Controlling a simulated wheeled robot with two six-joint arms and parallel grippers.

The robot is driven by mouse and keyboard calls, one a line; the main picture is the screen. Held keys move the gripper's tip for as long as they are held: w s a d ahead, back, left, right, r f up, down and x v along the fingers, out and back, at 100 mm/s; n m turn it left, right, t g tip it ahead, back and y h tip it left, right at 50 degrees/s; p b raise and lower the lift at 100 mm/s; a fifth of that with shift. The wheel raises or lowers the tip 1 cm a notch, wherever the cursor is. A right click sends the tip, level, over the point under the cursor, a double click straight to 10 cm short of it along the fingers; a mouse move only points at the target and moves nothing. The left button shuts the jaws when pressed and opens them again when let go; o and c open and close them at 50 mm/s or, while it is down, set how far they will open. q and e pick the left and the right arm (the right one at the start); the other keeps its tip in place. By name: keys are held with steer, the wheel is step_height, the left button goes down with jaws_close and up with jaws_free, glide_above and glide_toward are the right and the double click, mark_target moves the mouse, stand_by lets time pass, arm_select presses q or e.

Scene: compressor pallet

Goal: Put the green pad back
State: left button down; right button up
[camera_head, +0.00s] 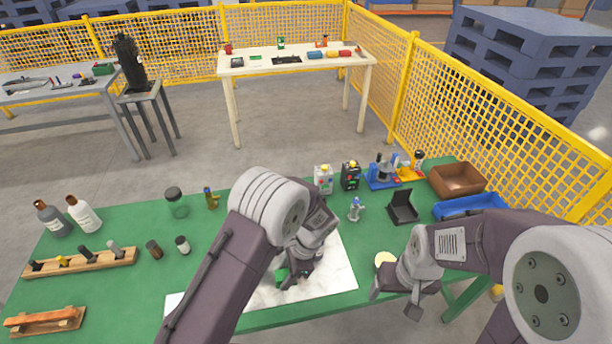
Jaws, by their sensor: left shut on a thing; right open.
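My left gripper (291,279) is low over the white board (338,270) near the front of the green table (130,305). It is shut on a small green thing, the green pad (282,274), of which only a bit shows. The rest of the pad is hidden by my gripper and arm. I cannot tell whether the pad touches the board. My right gripper (394,299) is open and empty at the front edge of the table, right of the board, beside a pale round disc (385,260).
Behind the board stand a white box (323,180), a black box (350,176) and a small silver figure-like part (355,209). An open black case (402,207), a brown bin (457,179) and a blue tray (468,205) are at right. Bottles and a wooden rack (82,264) are at left.

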arm_select(q)
steer(key=shift+a, duration=0.1)
steer(key=shift+s+r+n, duration=0.5)
steer(key=shift+r+n, duration=0.1)
steer(key=shift+r, duration=0.15)
steer(key=shift+s+d+r+g+b, duration=0.15)
steer(key=shift+d+g+b, duration=0.15)
steer(key=shift+d+b, duration=0.55)
steer(key=s+d+f+m+b, duration=0.1)
steer(key=s+d+b, duration=0.1)
steer(key=d+b, duration=0.6)
steer(key=p, duration=0.3)
glide_above(284, 295)
steer(key=d, duration=0.1)
steer(key=f, duration=0.6)
steer(key=shift+w+d+f, duration=0.15)
steer(key=shift+w+f, duration=0.1)
steer(key=shift+f, duration=0.15)
step_height(284, 295, down, 4)
steer(key=shift+r, duration=0.25)
steer(key=shift+f, duration=0.25)
